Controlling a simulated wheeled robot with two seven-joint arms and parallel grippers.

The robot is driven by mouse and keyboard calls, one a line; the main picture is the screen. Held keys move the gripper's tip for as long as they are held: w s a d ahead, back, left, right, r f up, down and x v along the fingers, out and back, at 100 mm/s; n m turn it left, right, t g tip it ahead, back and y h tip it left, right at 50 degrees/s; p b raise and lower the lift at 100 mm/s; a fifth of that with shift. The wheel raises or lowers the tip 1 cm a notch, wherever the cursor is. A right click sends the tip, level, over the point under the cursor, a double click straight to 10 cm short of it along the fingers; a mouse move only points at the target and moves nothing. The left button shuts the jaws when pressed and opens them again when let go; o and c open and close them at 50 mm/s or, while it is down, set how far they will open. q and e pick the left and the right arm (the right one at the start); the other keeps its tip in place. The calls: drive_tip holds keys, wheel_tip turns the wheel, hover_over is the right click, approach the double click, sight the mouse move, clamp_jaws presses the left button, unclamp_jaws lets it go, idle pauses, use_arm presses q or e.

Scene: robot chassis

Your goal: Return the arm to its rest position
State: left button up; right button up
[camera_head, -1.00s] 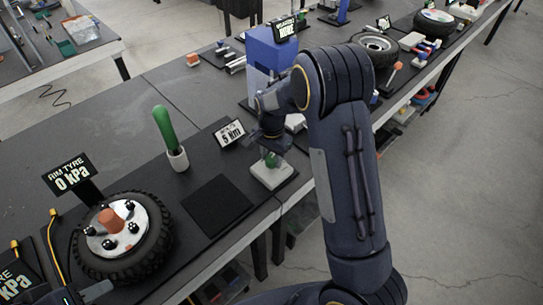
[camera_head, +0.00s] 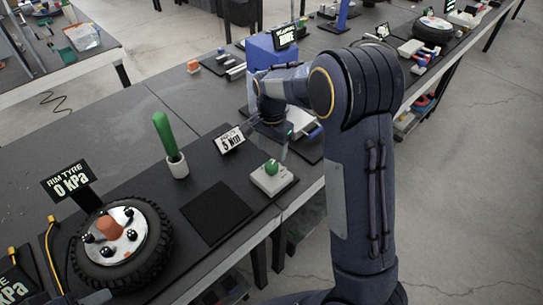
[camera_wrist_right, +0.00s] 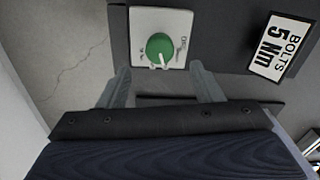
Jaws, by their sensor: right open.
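My right arm reaches over the bench from the right in the head view. Its gripper (camera_head: 283,146) is open and empty, beyond the white box with a green knob (camera_head: 271,168). In the right wrist view, the two pale fingers (camera_wrist_right: 161,86) stand wide apart. The green knob (camera_wrist_right: 159,49) shows past the fingertips with nothing gripping it. A small grey part (camera_head: 97,298) at the bottom left edge may belong to my left gripper; its jaws cannot be made out.
A "5 Nm" sign (camera_head: 229,140), a green-handled tool in a white holder (camera_head: 177,165) and a dark mat (camera_head: 216,211) are near the knob box. A tyre (camera_head: 121,244) lies left. A blue block (camera_head: 272,55) stands behind my right gripper. The aisle floor (camera_head: 470,190) is clear.

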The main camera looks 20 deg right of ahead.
drive_tip(key=shift+r, duration=0.4)
drive_tip(key=shift+s+r, duration=0.2)
drive_tip(key=shift+s, duration=0.05)
drive_tip(key=s+a+r+n+t+y, duration=0.1)
drive_tip(key=s+r+n+t, duration=0.1)
drive_tip(key=s, duration=0.7)
drive_tip(key=s+a+r+n+t+y, duration=0.1)
drive_tip(key=s+r+n, duration=0.2)
drive_tip(key=s, duration=0.6)
drive_tip(key=s+a+r+n+t+y, duration=0.1)
drive_tip(key=s+a+r+n+t, duration=0.1)
drive_tip(key=s+n, duration=0.3)
drive_tip(key=s+r, duration=0.1)
drive_tip(key=s, duration=0.3)
drive_tip(key=shift+s+n+t+y, duration=0.2)
drive_tip(key=shift+n+t+y, duration=0.1)
drive_tip(key=shift+n+y, duration=0.1)
